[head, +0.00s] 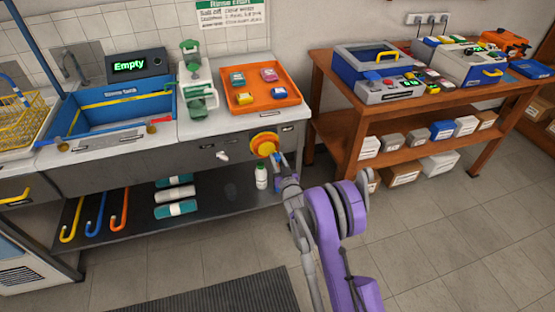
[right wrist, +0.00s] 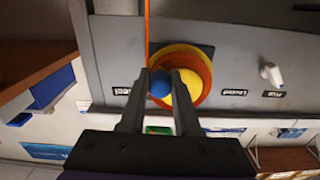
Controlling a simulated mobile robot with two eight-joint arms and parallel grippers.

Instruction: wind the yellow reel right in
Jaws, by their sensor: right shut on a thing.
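The yellow reel (head: 264,139) with an orange rim is mounted on the grey front of the counter. In the right wrist view the reel (right wrist: 193,58) fills the middle, with a blue round knob (right wrist: 160,80) at its left side. My right gripper (head: 277,157) is at the lower right of the reel in the head view. In the right wrist view its two fingers (right wrist: 159,92) are closed around the blue knob. An orange strip (right wrist: 147,30) runs from beside the reel to the picture's top edge. My left gripper is not in view.
A white nozzle (head: 222,156) sticks out of the counter front left of the reel. A white bottle (head: 261,177) stands on the dark lower shelf (head: 135,228). An orange tray (head: 283,103) lies on the counter above.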

